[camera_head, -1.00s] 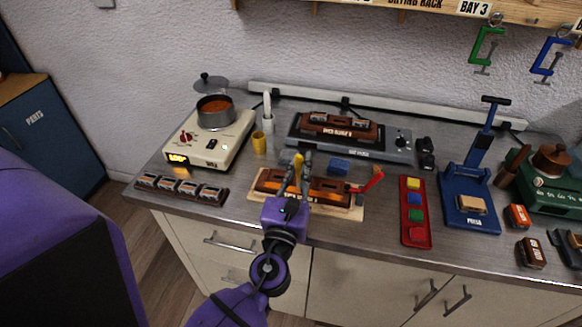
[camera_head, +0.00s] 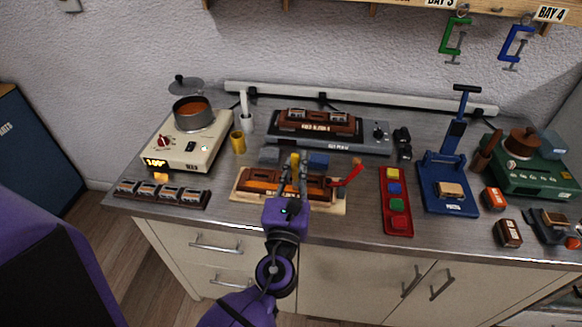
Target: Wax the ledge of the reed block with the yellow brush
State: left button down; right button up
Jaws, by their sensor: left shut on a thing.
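The reed block (camera_head: 259,180), brown wood with an orange-brown top, lies on a pale board (camera_head: 336,207) near the front of the bench. My left gripper (camera_head: 293,170) is shut on the yellow brush (camera_head: 295,159), over the middle of the block. Only the upper part of the brush shows; my gripper hides its lower end, and I cannot tell whether it touches the ledge. A red lever or clamp (camera_head: 350,174) stands at the right end of the board. My right gripper is out of view.
A pot (camera_head: 193,113) sits on a cream heater (camera_head: 190,150) at the back left, with a yellow cup (camera_head: 238,143) beside it. Behind are blue-grey blocks (camera_head: 318,160) and a grey station (camera_head: 325,141). A red tray (camera_head: 396,203) and blue press (camera_head: 448,190) stand right.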

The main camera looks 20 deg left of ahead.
pick_arm(q)
jog(key=d, duration=0.3)
jog(key=shift+w+r, duration=0.1)
jog(key=shift+w, duration=0.25)
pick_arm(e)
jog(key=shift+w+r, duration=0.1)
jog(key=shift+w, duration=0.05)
pick_arm(q)
jog(key=d, duration=0.3)
jog(key=shift+w, duration=0.4)
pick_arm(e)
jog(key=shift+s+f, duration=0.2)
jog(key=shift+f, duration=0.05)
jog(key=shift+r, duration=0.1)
